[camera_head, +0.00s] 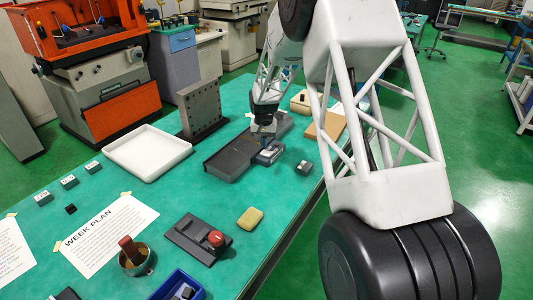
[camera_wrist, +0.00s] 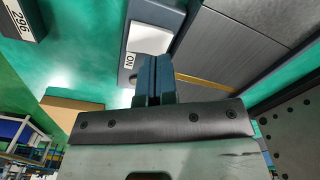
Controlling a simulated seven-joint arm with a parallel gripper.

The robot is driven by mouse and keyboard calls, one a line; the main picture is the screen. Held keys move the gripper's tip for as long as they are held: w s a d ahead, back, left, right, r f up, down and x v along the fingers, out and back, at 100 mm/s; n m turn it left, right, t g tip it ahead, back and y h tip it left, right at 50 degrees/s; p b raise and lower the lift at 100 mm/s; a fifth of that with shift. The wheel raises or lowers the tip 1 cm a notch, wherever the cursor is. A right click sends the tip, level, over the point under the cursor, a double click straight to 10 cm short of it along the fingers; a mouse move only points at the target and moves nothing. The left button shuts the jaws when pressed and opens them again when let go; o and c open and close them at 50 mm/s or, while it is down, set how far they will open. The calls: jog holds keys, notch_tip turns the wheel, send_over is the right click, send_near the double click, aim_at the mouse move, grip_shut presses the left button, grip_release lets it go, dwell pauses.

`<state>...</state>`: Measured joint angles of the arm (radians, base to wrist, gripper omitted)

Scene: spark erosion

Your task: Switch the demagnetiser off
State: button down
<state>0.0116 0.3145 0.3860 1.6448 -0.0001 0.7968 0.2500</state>
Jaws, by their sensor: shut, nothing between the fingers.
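The demagnetiser appears to be the long dark grey block (camera_head: 230,158) in the middle of the table, with a small blue switch box at its right end (camera_head: 269,155). In the wrist view its grey top (camera_wrist: 225,48) has a thin brass line, and the blue box (camera_wrist: 158,13) carries a pale panel (camera_wrist: 149,40) and a white "ON" label (camera_wrist: 129,60). My gripper (camera_wrist: 153,62) is shut and empty, its blue fingertips at the lower edge of the pale panel, beside the label. I cannot tell whether they touch it. The fingers hide part of the box.
A small block marked 296 (camera_wrist: 24,18) stands right of the box in the head view (camera_head: 304,167). A white tray (camera_head: 147,151) and dark angle plate (camera_head: 202,108) stand left and behind. A red-knobbed fixture (camera_head: 198,238) and yellow sponge (camera_head: 250,217) lie nearer.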

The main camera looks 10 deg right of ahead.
aim_at(264, 153)
jog(key=shift+r, duration=2.05)
jog(key=s+r+n+t, duration=0.1)
jog(key=s+r, duration=0.9)
jog(key=s, duration=0.2)
jog(key=s+r, duration=0.9)
jog(key=s, duration=0.4)
jog(key=s+r+n+t, duration=0.1)
jog(key=s, duration=2.8)
jog(key=shift+s+a+r+n+t, duration=0.25)
jog(key=shift+a+n+t, duration=0.05)
jog(key=shift+n, duration=0.1)
